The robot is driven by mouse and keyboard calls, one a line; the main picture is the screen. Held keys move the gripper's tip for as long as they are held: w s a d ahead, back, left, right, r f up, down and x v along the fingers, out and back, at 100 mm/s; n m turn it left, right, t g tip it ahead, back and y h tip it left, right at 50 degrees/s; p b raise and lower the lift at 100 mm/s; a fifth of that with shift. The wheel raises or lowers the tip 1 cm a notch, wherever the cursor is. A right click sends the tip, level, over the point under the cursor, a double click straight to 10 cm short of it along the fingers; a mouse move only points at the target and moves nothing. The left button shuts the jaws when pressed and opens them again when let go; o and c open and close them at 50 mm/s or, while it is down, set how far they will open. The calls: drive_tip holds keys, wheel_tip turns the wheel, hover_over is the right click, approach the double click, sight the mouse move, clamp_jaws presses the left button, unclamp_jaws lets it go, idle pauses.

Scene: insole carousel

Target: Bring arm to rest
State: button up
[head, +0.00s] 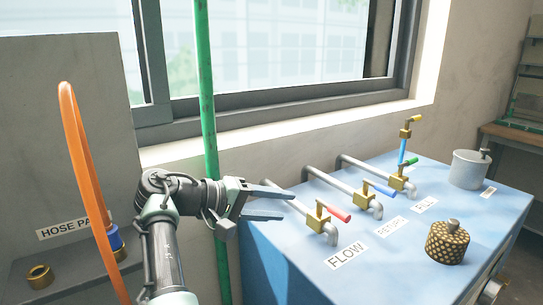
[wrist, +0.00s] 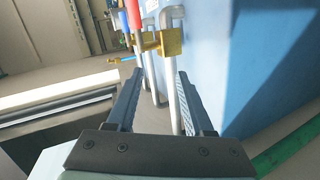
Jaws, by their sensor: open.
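My gripper (head: 285,204) is open and empty in the head view, its fingers pointing right toward the pipes at the left edge of a blue cabinet top. My arm reaches up from the bottom of the view and bends at the elbow. In the wrist view my gripper (wrist: 155,85) shows two dark fingers spread apart. A grey pipe with a brass valve (wrist: 172,42) appears beyond and between the fingers; I cannot tell the exact distance.
The blue cabinet (head: 300,270) carries valves with red (head: 340,214), blue (head: 380,189) and green handles, a grey canister (head: 468,170) and a perforated brass cap (head: 447,243). A green pole (head: 207,100) stands behind my arm. An orange hose (head: 80,150) loops at left.

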drive_tip(key=w+a+t+y, duration=0.1)
drive_tip(key=w+a+r+t+y, duration=0.1)
drive_tip(key=t+y, duration=0.1)
drive_tip(key=shift+w, duration=0.3)
drive_tip(key=s+a+r+m+t+y, duration=0.1)
drive_tip(key=s+r+t+y, duration=0.2)
drive_tip(key=r, duration=0.4)
drive_tip(key=s+a+r+t+y, duration=0.1)
drive_tip(key=r+t+y, duration=0.2)
drive_tip(key=r+t, duration=0.3)
drive_tip(key=s+d+r+m+t+y, duration=0.15)
drive_tip(key=s+r+t, duration=0.35)
drive_tip(key=s+r, duration=0.65)
drive_tip(key=s+d+r+m+t+y, duration=0.15)
drive_tip(key=s+r+t, duration=0.5)
drive_tip(key=s, duration=0.85)
wheel_tip(320, 180, up, 17)
drive_tip(key=w+n+g+p, duration=0.1)
drive_tip(key=g+p, duration=0.1)
drive_tip(key=p, duration=1.4)
drive_tip(key=shift+w+a, duration=0.2)
drive_tip(key=shift+a, duration=0.15)
drive_tip(key=shift+f, duration=0.2)
